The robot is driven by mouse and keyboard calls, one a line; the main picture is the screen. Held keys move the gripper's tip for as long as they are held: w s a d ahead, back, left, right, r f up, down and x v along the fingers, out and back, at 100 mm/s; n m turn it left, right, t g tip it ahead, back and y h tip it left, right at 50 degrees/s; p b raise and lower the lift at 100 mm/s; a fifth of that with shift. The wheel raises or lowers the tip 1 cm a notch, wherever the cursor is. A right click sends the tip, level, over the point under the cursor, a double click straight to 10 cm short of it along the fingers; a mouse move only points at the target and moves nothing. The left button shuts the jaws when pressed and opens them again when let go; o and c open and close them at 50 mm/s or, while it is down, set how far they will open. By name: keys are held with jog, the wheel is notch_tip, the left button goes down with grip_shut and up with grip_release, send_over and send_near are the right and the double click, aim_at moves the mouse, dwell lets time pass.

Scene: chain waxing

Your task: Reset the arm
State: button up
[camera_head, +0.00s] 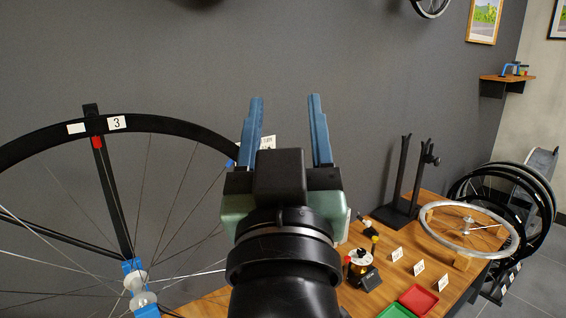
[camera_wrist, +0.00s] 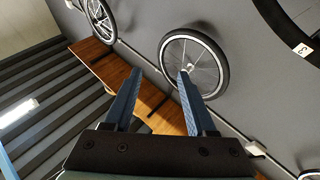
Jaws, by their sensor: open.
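My gripper (camera_head: 285,98) is raised in the middle of the head view, in front of the grey wall. Its two blue fingers stand apart with nothing between them. In the wrist view my gripper (camera_wrist: 160,75) also shows open and empty, with the wall, a hanging wheel (camera_wrist: 193,66) and a wooden shelf or board (camera_wrist: 100,62) beyond it. My arm hides part of the wooden bench in the head view.
A large spoked wheel (camera_head: 190,128) marked 3 stands at the left. The wooden bench (camera_head: 438,262) at lower right carries a black stand (camera_head: 398,212), a silver rim (camera_head: 428,226), a red tray (camera_head: 418,299) and small cards. Several wheels (camera_head: 540,190) stand at far right.

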jog(key=s+r+t, duration=0.5)
jog(key=s+r, duration=0.5)
notch_tip(320, 180, up, 14)
jog(key=w+p, duration=0.1)
jog(key=p, duration=1.3)
jog(key=shift+w+a+m+g, duration=0.15)
jog(key=shift+w+m+g, duration=0.15)
jog(key=shift+m, duration=0.1)
jog(key=shift+f, duration=0.1)
